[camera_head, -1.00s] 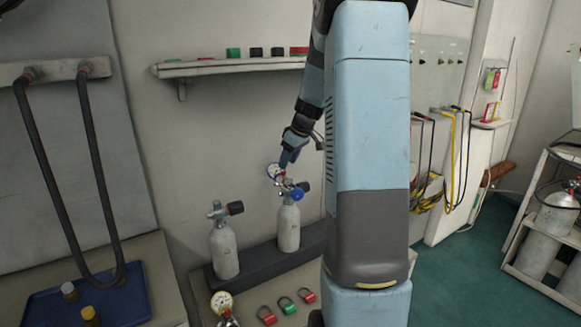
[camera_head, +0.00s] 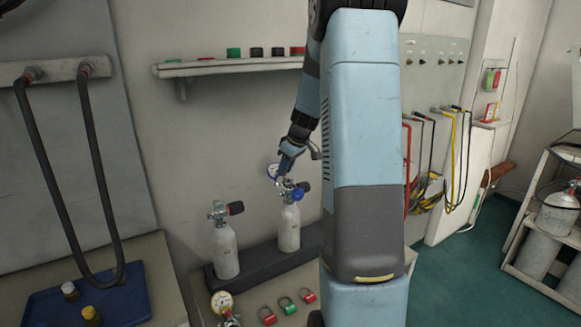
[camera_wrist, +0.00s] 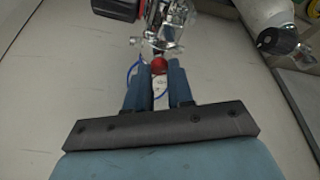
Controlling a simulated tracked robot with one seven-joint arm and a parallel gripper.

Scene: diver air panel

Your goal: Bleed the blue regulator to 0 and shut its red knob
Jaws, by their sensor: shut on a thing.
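The blue regulator (camera_head: 298,194) sits on top of the right grey cylinder (camera_head: 288,230). Its round gauge (camera_head: 272,171), with a blue rim, is at its upper left; its reading is too small to make out. My gripper (camera_head: 283,174) reaches down from above to the regulator, beside the gauge. In the wrist view the red knob (camera_wrist: 159,66) is between the tips of my gripper (camera_wrist: 159,74), which is shut on it. Metal valve fittings (camera_wrist: 165,28) are just beyond the knob. The gauge is mostly hidden between the fingers there.
A second cylinder (camera_head: 225,252) with a black-handled valve (camera_head: 235,208) stands to the left. A shelf (camera_head: 220,67) with small items is above. A blue tray (camera_head: 60,310) is at left.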

